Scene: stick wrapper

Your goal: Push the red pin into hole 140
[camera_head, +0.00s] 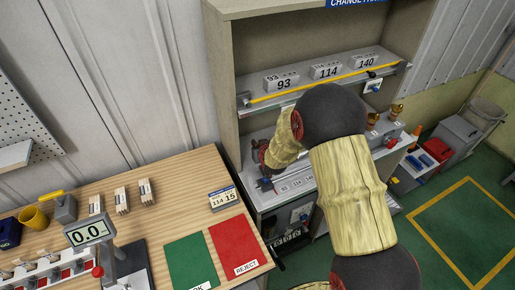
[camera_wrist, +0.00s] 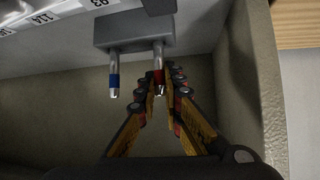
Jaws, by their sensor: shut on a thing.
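In the wrist view, the red-banded pin (camera_wrist: 158,75) sticks out from a grey block (camera_wrist: 135,32). A blue-banded pin (camera_wrist: 114,80) sticks out of the same block to its left, apart from my fingers. My gripper (camera_wrist: 160,90) has its fingers shut around the red pin near its banded end. In the head view, my gripper (camera_head: 264,158) is at the left end of the cabinet's lower bay, partly hidden by my arm. A numbered label strip (camera_head: 297,183) lies on the ledge there; hole 140 itself cannot be made out.
Blocks marked 93 (camera_head: 284,84), 114 (camera_head: 327,72) and 140 (camera_head: 366,63) stand on the shelf behind a yellow bar (camera_head: 310,84). The cabinet's side wall (camera_wrist: 255,80) is close to my fingers. A wooden table (camera_head: 165,190) stands at left.

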